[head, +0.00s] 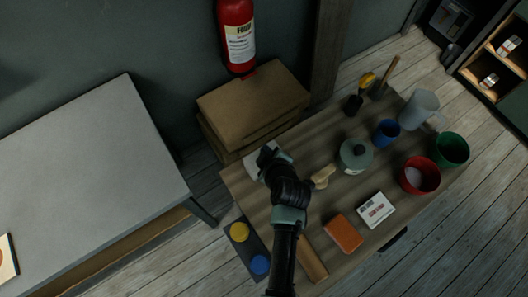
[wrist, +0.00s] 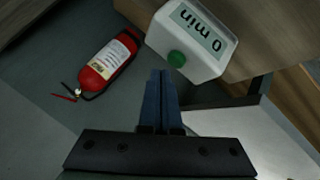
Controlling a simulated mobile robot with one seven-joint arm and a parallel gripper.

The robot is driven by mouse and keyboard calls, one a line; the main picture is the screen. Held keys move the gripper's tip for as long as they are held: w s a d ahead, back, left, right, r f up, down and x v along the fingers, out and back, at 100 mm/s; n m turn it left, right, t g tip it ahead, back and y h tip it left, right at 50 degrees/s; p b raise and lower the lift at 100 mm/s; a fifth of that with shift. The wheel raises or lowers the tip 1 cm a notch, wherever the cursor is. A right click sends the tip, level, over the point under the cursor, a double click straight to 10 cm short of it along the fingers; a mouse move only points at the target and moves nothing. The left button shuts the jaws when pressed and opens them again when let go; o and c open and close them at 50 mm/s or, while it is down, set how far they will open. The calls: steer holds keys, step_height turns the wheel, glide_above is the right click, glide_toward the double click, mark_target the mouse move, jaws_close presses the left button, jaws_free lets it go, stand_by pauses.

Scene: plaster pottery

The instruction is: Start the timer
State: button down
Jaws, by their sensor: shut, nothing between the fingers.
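The timer (wrist: 207,32) is a white box with a grey display reading "0 min" and a round green button (wrist: 176,59). In the wrist view it is at the upper middle. In the head view the timer (head: 253,167) is at the table's far left corner, partly hidden by my arm. My gripper (wrist: 160,73) is shut and empty. Its fingertips appear just left of the green button in the wrist view; I cannot tell if they touch it. In the head view my gripper (head: 266,153) is over the timer and its fingertips are mostly hidden.
The wooden table (head: 302,222) also holds a lidded green pot (head: 355,154), an orange block (head: 343,233), a white box (head: 376,210), a red bowl (head: 420,174) and several cups. Stacked cardboard boxes (head: 250,103) and a fire extinguisher (head: 237,35) are behind. A grey table (head: 90,185) stands left.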

steer(key=shift+f+b, duration=0.45)
steer(key=shift+b, duration=0.05)
steer(key=shift+f+b, duration=0.45)
steer(key=shift+b, duration=0.05)
stand_by(0.7)
steer(key=shift+r, duration=0.15)
steer(key=shift+r+p, duration=0.7)
steer(key=shift+r, duration=0.05)
step_height(320, 180, up, 5)
steer(key=p, duration=0.4)
stand_by(0.9)
